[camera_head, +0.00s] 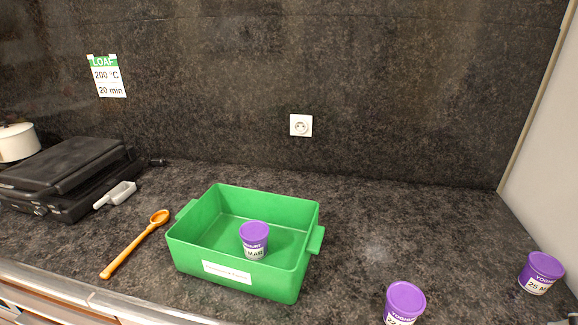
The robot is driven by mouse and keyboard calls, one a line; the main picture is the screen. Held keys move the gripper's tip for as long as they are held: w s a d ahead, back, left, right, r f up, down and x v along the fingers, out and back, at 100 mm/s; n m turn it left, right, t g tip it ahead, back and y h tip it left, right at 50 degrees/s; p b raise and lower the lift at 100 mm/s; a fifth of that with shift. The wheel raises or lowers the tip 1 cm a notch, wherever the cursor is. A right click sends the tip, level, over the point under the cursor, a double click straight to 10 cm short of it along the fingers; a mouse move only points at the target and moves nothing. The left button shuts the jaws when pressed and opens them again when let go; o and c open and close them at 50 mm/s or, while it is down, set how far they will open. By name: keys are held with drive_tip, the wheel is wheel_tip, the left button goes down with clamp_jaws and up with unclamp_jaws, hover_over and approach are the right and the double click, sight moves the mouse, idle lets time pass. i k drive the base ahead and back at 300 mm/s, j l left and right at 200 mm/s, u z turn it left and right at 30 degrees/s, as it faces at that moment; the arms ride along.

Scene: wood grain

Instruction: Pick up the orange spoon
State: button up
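The orange spoon (135,247) lies flat on the dark stone counter, left of the green bin. Its bowl is at the far end, towards the wall, and its handle runs towards the counter's front edge. Nothing covers it. My gripper is not visible in the head view.
The green bin (183,247) stands close to the spoon's right and holds a purple yogurt cup (254,239). A black grill (68,178) and a small grey-white scoop (115,195) are to the left. Two more purple cups (405,302) (541,272) stand at the right. Bare counter (385,225) lies between.

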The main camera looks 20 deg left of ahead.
sight(160, 218)
drive_tip(key=u, duration=1.85)
drive_tip(key=i+j+z, duration=0.35)
drive_tip(key=i+j, duration=0.5)
drive_tip(key=j, duration=0.1)
